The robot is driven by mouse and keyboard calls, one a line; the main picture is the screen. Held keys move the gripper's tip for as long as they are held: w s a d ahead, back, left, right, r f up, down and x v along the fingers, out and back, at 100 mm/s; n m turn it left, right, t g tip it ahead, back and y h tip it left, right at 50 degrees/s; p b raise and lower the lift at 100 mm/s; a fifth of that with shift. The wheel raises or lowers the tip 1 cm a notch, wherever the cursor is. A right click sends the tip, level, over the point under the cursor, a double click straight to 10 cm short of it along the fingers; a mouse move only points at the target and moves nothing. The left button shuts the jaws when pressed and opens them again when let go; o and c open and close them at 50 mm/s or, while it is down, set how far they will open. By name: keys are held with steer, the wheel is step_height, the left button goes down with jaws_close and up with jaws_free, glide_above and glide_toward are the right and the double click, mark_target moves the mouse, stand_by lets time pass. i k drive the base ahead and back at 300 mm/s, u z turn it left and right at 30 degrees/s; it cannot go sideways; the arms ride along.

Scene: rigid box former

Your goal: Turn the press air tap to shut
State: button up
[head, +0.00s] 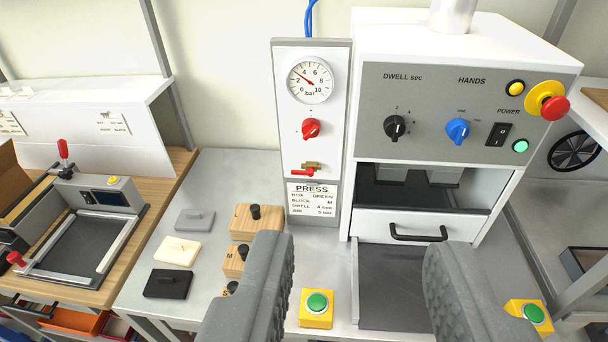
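The press air tap (310,167) is a small brass valve with a red lever (300,172). It sits low on the white upright panel, left of the press, and its lever lies about level, pointing left. My gripper (358,248) is open and empty, with its two grey fingers wide apart in the foreground. The tap is above and beyond the left finger, apart from it and unhidden. Above the tap are a red knob (311,128) and a round bar gauge (311,80), whose needle points up and left, near the 2.
The press (460,110) stands right of the panel, with dials, a power switch and a red emergency button (554,107). Its drawer handle (418,235) juts forward. Two green buttons (317,302) (533,313) and several blocks (250,221) stand on the bench. Space before the tap looks free.

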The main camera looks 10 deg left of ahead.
mark_target(310, 172)
steer(key=z, duration=1.65)
steer(key=k, duration=1.1)
steer(key=u, duration=0.6)
steer(key=i, duration=1)
